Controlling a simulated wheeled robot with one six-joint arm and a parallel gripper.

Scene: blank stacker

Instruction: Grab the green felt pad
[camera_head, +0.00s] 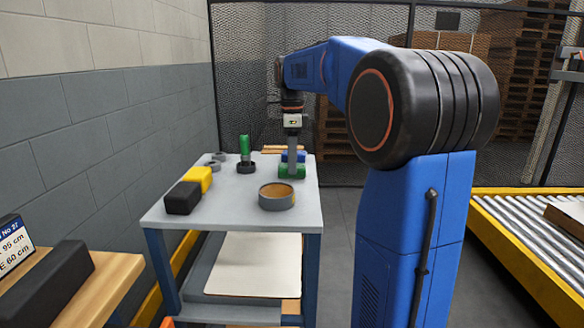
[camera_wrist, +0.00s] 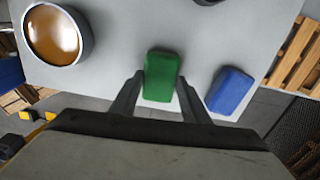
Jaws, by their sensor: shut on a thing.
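The green felt pad (camera_wrist: 161,76) is a small green block with rounded edges in the wrist view. It also shows in the head view (camera_head: 291,171), at the right side of the grey table top. My gripper (camera_wrist: 160,88) has one finger on each side of the pad and is shut on it. In the head view my gripper (camera_head: 292,160) points down at the pad. I cannot tell whether the pad is lifted off the table.
A blue block (camera_wrist: 231,91) lies close to the right of the pad. A round container with brown contents (camera_wrist: 57,35) stands to the left. The table top (camera_head: 232,212) also holds a yellow block (camera_head: 198,179), a black block (camera_head: 183,198) and a green upright item (camera_head: 245,147).

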